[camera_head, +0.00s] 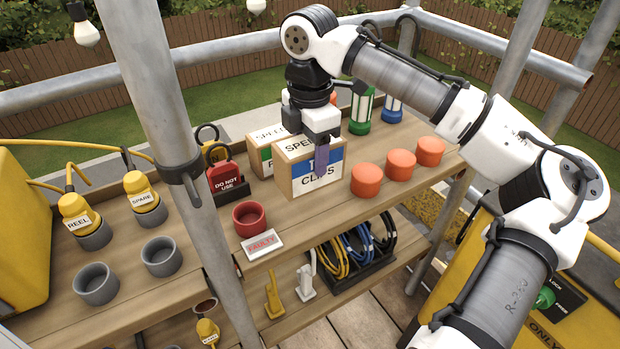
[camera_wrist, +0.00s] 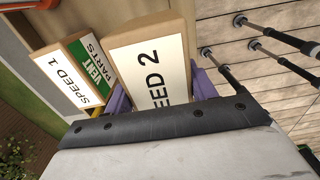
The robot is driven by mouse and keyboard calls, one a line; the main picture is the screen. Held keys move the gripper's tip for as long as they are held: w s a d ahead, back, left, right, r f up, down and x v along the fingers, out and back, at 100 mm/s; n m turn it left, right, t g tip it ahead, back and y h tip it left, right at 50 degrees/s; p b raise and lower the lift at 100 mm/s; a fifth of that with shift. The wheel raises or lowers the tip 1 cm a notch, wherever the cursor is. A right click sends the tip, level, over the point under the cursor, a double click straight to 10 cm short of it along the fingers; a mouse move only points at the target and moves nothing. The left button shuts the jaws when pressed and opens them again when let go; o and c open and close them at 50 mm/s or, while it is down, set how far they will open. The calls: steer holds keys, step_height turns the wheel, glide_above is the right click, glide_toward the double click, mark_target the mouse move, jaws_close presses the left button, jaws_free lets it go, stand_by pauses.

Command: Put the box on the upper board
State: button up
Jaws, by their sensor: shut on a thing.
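A cardboard-coloured box (camera_head: 297,184) with a white and blue label reading "CLIPS" stands above the front part of the upper board (camera_head: 345,205). Its top reads "SPEED 2", and in the wrist view the box (camera_wrist: 150,70) sits between my purple fingers. My gripper (camera_head: 312,160) comes down from above and is shut on this box. One finger lies across the front label and covers part of it. I cannot tell whether the box's underside touches the board.
A green-labelled "SPEED 1" box (camera_head: 259,139) stands close behind. Orange cups (camera_head: 366,180) are just right. A red cup (camera_head: 249,219), a "FAULTY" sign (camera_head: 262,243) and a red "DO NOT USE" tag (camera_head: 226,178) are left. A steel post (camera_head: 185,160) rises in front.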

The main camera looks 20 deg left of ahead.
mark_target(310, 178)
steer(key=shift+f, duration=3.3)
steer(key=o, duration=1.5)
steer(key=shift+f, duration=0.15)
steer(key=shift+c, duration=0.2)
step_height(310, 178, up, 12)
steer(key=shift+r, duration=0.15)
